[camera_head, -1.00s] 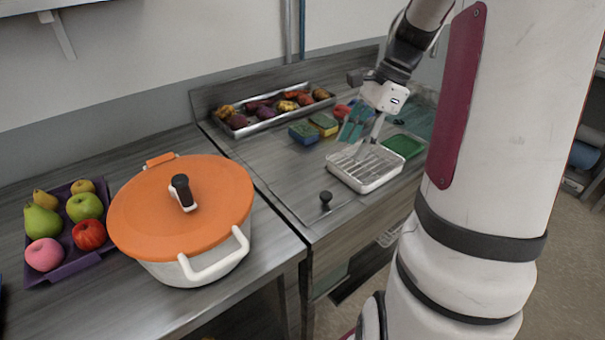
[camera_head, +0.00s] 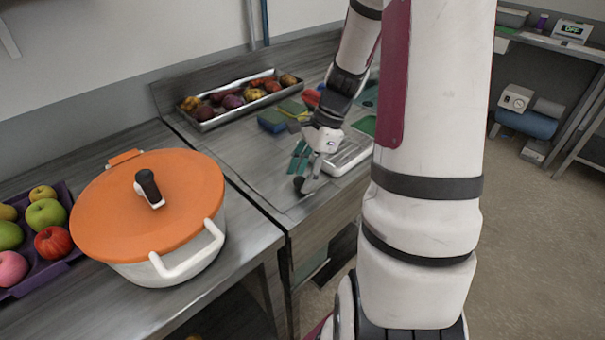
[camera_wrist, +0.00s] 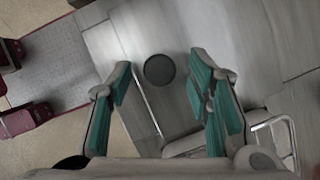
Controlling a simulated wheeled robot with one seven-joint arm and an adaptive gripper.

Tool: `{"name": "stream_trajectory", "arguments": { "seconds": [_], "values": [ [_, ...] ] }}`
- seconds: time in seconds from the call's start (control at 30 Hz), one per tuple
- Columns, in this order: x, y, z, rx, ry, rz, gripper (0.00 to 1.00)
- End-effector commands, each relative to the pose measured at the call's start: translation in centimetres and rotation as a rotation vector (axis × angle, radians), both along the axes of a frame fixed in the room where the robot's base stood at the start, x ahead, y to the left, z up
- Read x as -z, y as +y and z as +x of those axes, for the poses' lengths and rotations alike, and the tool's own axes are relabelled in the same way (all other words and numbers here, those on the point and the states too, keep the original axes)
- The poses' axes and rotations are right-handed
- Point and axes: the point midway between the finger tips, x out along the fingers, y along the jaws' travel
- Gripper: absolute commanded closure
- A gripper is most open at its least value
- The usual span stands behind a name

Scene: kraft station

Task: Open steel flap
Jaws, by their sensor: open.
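The steel flap (camera_head: 262,178) lies flat and flush in the counter right of the pot; its edges are faint. Its round dark knob (camera_head: 299,186) stands near the counter's front edge. My gripper (camera_head: 304,170) is open and empty, its teal-padded fingers pointing down just above and around the knob. In the wrist view the knob (camera_wrist: 159,70) shows between the spread fingertips of my gripper (camera_wrist: 161,84), with space on both sides. I see no contact. My arm hides part of the counter behind.
A white ribbed tray (camera_head: 350,154) stands close right of the gripper. Sponges (camera_head: 272,121) and a metal tray of vegetables (camera_head: 205,122) lie behind. An orange-lidded pot (camera_head: 190,205) and a purple fruit tray (camera_head: 62,262) are left. The counter left of the knob is clear.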

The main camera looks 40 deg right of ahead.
Motion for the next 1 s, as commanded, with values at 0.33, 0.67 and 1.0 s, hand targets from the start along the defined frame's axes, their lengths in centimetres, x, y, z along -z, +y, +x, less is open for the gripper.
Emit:
{"name": "stream_trajectory", "arguments": {
  "seconds": [0.33, 0.67, 1.0],
  "values": [
    [0.1, 0.1, 0.0, 0.000, 0.000, 0.000, 0.65],
    [0.1, 0.1, 0.0, 0.000, 0.001, 0.000, 1.00],
    [-1.3, 0.1, 0.3, -0.004, 0.083, -0.004, 1.00]
  ]
}}
